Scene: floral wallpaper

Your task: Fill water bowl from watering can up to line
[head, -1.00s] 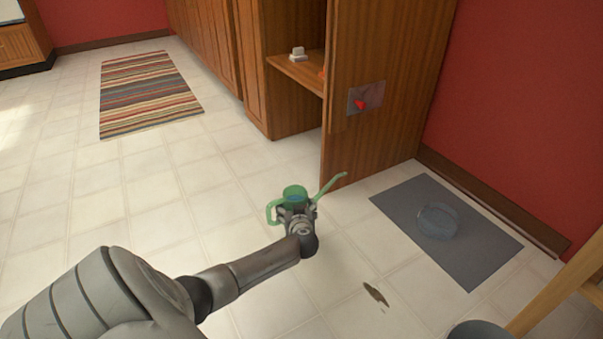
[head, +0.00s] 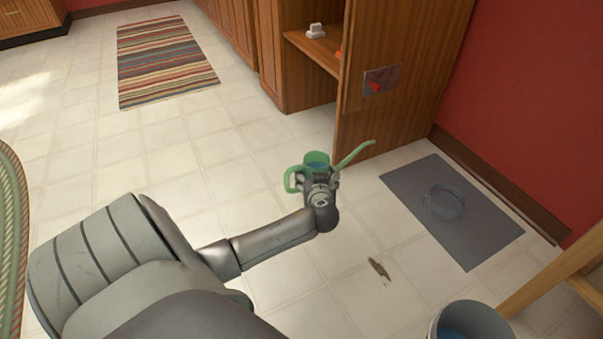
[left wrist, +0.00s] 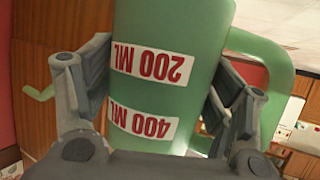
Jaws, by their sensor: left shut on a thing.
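A green watering can (head: 317,159) is held by my left gripper (head: 321,178) above the floor in the head view. In the left wrist view the can (left wrist: 165,95) fills the space between the fingers of my left gripper (left wrist: 158,100), with labels reading 200 ML and 400 ML upside down. The clear water bowl (head: 444,203) stands on a grey mat (head: 480,238), to the right of the can and apart from it. Any line on the bowl is too small to see. My right gripper is not in view.
A grey bucket (head: 470,322) with blue water is at the bottom right, beside a wooden piece of furniture (head: 560,265). A dark stain (head: 379,269) marks the floor. A striped rug (head: 165,60) lies far left.

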